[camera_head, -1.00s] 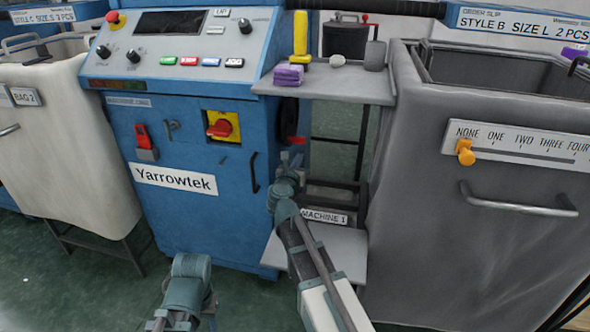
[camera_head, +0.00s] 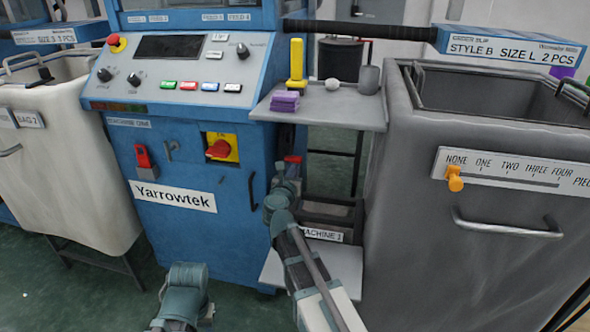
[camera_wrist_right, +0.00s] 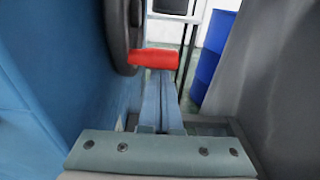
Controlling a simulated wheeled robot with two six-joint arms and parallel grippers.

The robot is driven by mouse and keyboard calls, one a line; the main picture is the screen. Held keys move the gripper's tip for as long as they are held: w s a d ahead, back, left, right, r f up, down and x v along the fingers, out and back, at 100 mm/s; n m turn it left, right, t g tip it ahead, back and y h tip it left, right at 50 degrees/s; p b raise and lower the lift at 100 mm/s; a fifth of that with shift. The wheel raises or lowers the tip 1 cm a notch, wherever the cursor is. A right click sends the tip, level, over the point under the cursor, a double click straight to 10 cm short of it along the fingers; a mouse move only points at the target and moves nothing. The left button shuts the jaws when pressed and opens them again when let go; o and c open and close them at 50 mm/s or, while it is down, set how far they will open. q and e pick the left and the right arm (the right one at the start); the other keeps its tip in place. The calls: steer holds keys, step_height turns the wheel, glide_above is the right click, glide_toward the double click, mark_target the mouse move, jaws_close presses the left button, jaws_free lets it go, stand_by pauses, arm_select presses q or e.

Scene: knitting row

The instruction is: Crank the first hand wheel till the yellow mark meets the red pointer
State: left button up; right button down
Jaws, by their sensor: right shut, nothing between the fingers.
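The red handle (camera_wrist_right: 153,58) of the hand wheel stands out from the dark wheel rim (camera_wrist_right: 122,35) in the right wrist view. Only part of the wheel shows. In the head view the red handle (camera_head: 292,159) is at the blue machine's right side, just above my right gripper. My right gripper (camera_head: 289,172) is shut and empty. Its fingers (camera_wrist_right: 160,100) point at the handle from below it in the wrist view; I cannot tell whether they touch. The yellow mark and red pointer are not visible. Of my left arm, only a link shows at the bottom.
The blue Yarrowtek machine (camera_head: 165,225) is left of my right gripper. A grey shelf (camera_head: 335,113) with a purple stack (camera_head: 284,101) and a yellow tool (camera_head: 297,65) is above it. A large grey bin (camera_head: 420,260) stands close on the right, leaving a narrow gap.

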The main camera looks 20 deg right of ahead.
steer(key=r+p, duration=0.1)
steer(key=s+r+p, duration=0.1)
steer(key=r, duration=0.1)
steer(key=r+p, duration=0.1)
steer(key=p, duration=0.1)
steer(key=shift+s+a+r, duration=0.15)
steer(key=shift+a+r, duration=0.05)
steer(key=shift+a, duration=0.2)
steer(key=shift+f, duration=0.1)
